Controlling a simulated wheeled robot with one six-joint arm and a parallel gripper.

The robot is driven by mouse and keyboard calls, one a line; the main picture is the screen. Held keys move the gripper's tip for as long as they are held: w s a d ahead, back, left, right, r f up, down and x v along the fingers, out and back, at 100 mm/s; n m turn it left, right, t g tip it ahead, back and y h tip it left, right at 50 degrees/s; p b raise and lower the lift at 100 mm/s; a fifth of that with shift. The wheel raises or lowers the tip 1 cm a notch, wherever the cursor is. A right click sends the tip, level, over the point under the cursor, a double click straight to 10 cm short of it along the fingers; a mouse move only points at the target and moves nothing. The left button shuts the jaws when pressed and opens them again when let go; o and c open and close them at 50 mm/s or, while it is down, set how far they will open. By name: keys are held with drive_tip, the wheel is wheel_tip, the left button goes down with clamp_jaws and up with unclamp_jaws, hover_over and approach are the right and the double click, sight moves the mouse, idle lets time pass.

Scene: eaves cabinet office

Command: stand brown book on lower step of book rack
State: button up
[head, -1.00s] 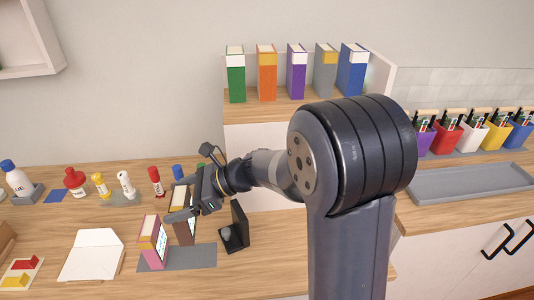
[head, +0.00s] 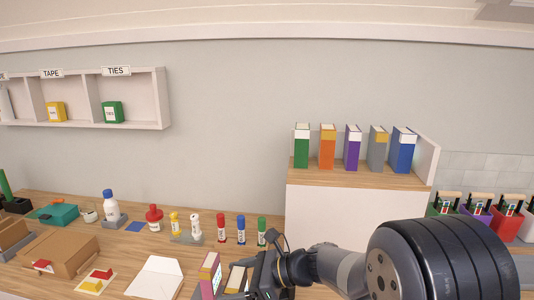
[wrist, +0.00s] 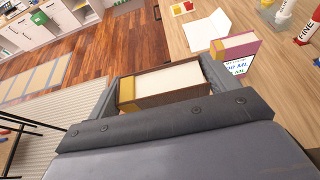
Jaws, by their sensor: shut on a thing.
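The brown book (wrist: 165,96) is between my gripper's fingers in the wrist view, showing white page edges and a yellow band. Its top (head: 237,277) also shows at the bottom of the head view. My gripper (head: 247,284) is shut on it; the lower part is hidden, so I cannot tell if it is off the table. No rack is clearly identifiable; a wooden-topped white raised shelf (head: 350,176) holds a row of green, orange, purple, grey and blue books. No separate lower step is distinguishable there.
A pink book (head: 208,272) stands left of the gripper; it also shows in the wrist view (wrist: 236,46). Markers (head: 241,230) and bottles stand behind, and a white envelope (head: 156,277) lies left.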

drive_tip(key=shift+s, duration=0.5)
drive_tip(key=shift+w, duration=0.35)
drive_tip(key=shift+s, duration=0.15)
drive_tip(key=w+d+f+m+t+h, duration=0.2)
drive_tip(key=d+m+t+h, duration=0.1)
drive_tip(key=d, duration=0.4)
drive_tip(key=w+d+f+m+t+h, duration=0.3)
drive_tip(key=d+m+t, duration=0.1)
drive_tip(key=d, duration=0.4)
drive_tip(key=w+d+f+m+t+h, duration=0.2)
drive_tip(key=d+f+m+t+h, duration=0.1)
drive_tip(key=d+m, duration=0.3)
drive_tip(key=shift+w+d+f+t, duration=0.15)
drive_tip(key=shift+w+d+t, duration=0.05)
drive_tip(key=shift+d+t, duration=0.4)
